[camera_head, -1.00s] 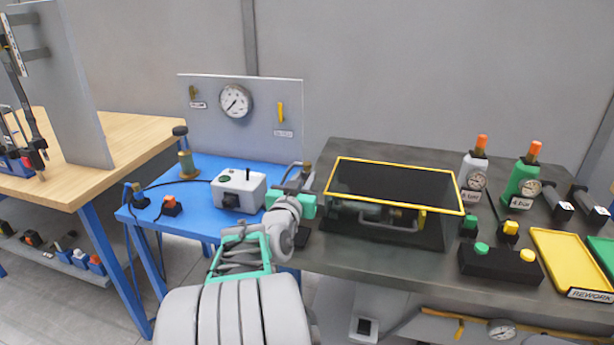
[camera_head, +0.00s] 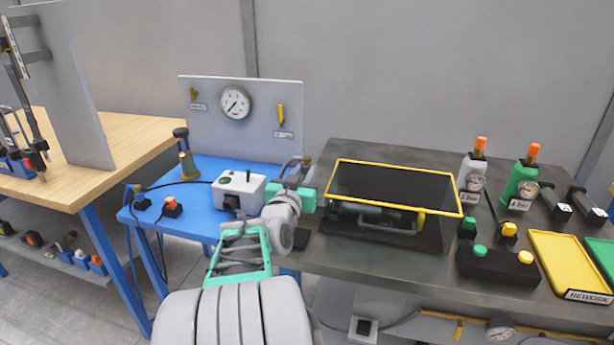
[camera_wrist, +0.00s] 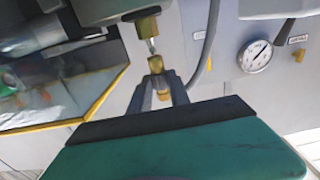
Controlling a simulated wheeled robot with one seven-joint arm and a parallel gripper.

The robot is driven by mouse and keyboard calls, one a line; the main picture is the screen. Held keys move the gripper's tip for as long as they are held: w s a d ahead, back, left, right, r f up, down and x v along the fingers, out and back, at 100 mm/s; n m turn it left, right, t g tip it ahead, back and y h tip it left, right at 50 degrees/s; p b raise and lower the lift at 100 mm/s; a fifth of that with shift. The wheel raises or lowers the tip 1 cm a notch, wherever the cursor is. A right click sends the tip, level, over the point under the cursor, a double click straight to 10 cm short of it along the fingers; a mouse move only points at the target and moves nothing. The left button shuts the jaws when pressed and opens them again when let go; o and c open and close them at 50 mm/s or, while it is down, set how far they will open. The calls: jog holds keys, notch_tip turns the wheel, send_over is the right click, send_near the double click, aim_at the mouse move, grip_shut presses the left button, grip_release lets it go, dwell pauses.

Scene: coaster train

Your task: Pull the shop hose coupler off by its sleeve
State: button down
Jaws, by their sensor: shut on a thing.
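My gripper (camera_wrist: 158,92) is shut on a small brass coupler sleeve (camera_wrist: 157,66) in the wrist view. A silver nipple (camera_wrist: 151,46) shows just above the sleeve and rises into a larger brass fitting (camera_wrist: 147,26). I cannot tell whether the nipple's lower tip is still inside the coupler or just clear of it. In the head view my gripper (camera_head: 298,168) is at the right end of the blue table (camera_head: 190,222), in front of the grey panel. The coupler is too small and covered to make out there.
A grey control box (camera_head: 238,190) stands on the blue table left of my gripper. A yellow-rimmed tinted box (camera_head: 345,212) is close on the right. The upright panel (camera_head: 265,105) with a gauge (camera_head: 235,103) is behind.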

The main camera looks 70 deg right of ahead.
aim_at(304, 159)
jog(key=shift+r+p, duration=0.9)
jog(key=shift+r, duration=1.1)
jog(key=shift+w, duration=0.1)
